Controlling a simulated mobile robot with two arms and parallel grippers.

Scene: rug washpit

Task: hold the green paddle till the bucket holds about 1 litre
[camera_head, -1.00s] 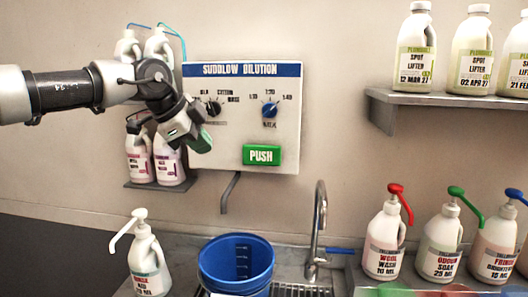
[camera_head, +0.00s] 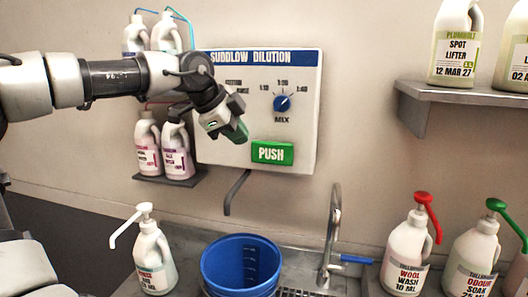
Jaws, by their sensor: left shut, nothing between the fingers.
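The green PUSH paddle (camera_head: 272,153) is on the lower right of the white Suddlow Dilution panel (camera_head: 305,120). The blue bucket (camera_head: 213,262) stands in the sink below the panel's bent spout (camera_head: 235,190). Graduation marks show on its inner wall; I cannot make out any liquid in it. My left gripper (camera_head: 238,133) is shut and empty, in front of the panel, to the left of the paddle and apart from it in the picture. It hides the panel's left knob. My right gripper is not in view.
A white pump bottle (camera_head: 152,262) stands left of the bucket. A tap (camera_head: 332,235) with a blue lever stands to its right. Pump bottles marked Wool Wash (camera_head: 405,255) and Odour Soak (camera_head: 470,262) stand further right. A shelf (camera_head: 440,94) holds Spot Lifter jugs.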

